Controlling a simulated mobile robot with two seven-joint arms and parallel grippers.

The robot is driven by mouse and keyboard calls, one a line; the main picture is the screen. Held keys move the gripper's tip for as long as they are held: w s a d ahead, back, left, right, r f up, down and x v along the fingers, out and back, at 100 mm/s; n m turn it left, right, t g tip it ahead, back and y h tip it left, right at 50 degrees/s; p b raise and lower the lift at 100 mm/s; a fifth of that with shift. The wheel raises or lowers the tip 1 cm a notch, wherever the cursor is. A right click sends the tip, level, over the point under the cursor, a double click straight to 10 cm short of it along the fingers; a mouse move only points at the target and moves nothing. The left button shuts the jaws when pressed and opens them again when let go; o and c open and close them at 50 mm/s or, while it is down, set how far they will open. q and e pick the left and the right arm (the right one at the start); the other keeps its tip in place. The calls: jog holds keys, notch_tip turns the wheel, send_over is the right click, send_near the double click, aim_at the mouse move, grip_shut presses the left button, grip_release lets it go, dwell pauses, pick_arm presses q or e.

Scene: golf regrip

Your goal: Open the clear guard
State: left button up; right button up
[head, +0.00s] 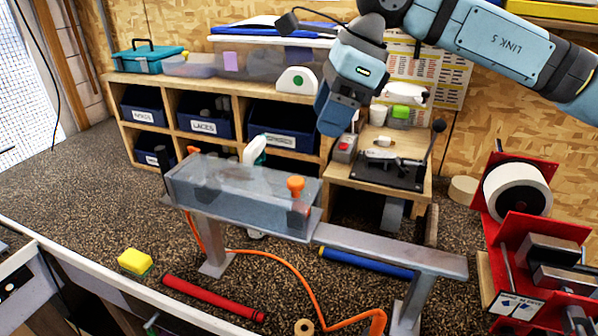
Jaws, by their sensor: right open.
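The clear guard (232,178) is a see-through cover over a grey metal box on a bench stand, in the middle of the head view. It looks closed down over the box. An orange knob (295,186) stands at its right end. My right gripper (331,122) hangs above and behind the guard's right end, pointing down, apart from the guard and the knob. It is open, and nothing shows in it. My left gripper is out of view.
A wooden shelf with labelled blue bins (203,113) stands behind. A small press (392,165) is at back right, a red machine with a white roll (517,191) at far right. A red grip (213,298), yellow sponge (134,261) and orange hose (295,272) lie in front.

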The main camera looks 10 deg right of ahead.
aim_at(296, 180)
jog(key=p+x, duration=0.1)
jog(key=x, duration=1)
jog(key=shift+p, duration=0.3)
jog(key=shift+w+a+f, duration=0.15)
jog(key=shift+f, duration=0.35)
jog(key=shift+r, duration=0.1)
grip_shut()
